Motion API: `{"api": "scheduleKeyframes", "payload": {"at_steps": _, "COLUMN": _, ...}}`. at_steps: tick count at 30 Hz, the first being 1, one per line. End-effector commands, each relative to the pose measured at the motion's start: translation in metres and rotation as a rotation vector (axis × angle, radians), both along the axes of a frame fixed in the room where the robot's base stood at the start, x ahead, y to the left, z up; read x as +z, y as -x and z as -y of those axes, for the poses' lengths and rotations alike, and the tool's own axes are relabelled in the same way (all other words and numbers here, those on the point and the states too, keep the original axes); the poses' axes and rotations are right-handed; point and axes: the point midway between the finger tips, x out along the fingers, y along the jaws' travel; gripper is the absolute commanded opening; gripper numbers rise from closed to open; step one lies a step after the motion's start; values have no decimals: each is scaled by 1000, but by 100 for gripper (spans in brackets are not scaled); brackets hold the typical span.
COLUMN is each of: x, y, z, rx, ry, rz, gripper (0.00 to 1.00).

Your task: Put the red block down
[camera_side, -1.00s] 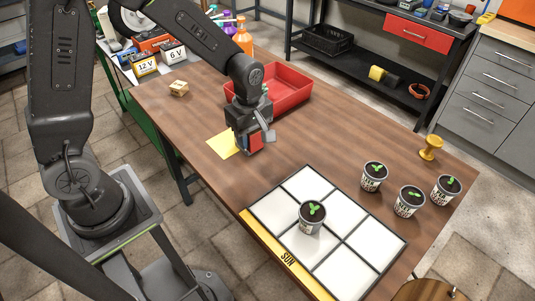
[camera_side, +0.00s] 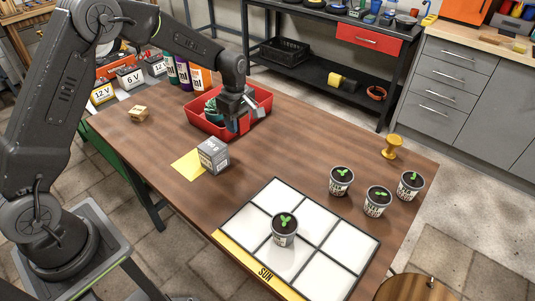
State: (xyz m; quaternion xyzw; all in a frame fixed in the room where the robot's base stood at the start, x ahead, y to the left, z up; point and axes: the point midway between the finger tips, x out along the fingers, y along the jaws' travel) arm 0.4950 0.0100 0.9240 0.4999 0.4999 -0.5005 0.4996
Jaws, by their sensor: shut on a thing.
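My gripper (camera_side: 237,121) is over the front part of the red tray (camera_side: 262,96), fingers pointing down. It is shut on the red block, which is mostly hidden by the fingers and hard to tell from the red tray behind it. I cannot tell whether the block touches the tray. A teal-green thing (camera_side: 212,110) shows in the tray, left of the gripper. A grey printed box (camera_side: 213,155) stands on the wooden table (camera_side: 300,150), in front of the tray and beside a yellow sheet (camera_side: 186,164).
A white-squared board (camera_side: 318,222) marked SUN holds one potted seedling (camera_side: 285,232). Several more pots (camera_side: 376,203) and a yellow knob-shaped thing (camera_side: 392,147) stand at right. Bottles (camera_side: 201,79) stand behind the tray. A small wooden block (camera_side: 138,114) lies at left. The table's middle is clear.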

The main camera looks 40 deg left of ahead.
Motion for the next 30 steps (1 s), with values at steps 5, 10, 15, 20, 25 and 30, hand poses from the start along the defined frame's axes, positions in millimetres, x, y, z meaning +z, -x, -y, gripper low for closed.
{"api": "scheduleKeyframes", "payload": {"at_steps": 5, "x": -26, "y": -16, "z": 39, "rx": -5, "ry": 0, "rz": -1, "gripper": 16}}
{"api": "scheduleKeyframes", "payload": {"at_steps": 10, "x": -44, "y": -29, "z": 67, "rx": -3, "ry": 0, "rz": 1, "gripper": 16}}
{"api": "scheduleKeyframes", "payload": {"at_steps": 15, "x": -52, "y": -34, "z": 80, "rx": 0, "ry": 0, "rz": 1, "gripper": 16}}
{"api": "scheduleKeyframes", "payload": {"at_steps": 20, "x": -63, "y": -34, "z": 81, "rx": 1, "ry": 0, "rz": -1, "gripper": 16}}
{"api": "scheduleKeyframes", "payload": {"at_steps": 25, "x": -88, "y": -34, "z": 81, "rx": 1, "ry": -1, "rz": 0, "gripper": 16}}
{"api": "scheduleKeyframes", "payload": {"at_steps": 30, "x": -92, "y": -35, "z": 81, "rx": 1, "ry": -1, "rz": 4, "gripper": 16}}
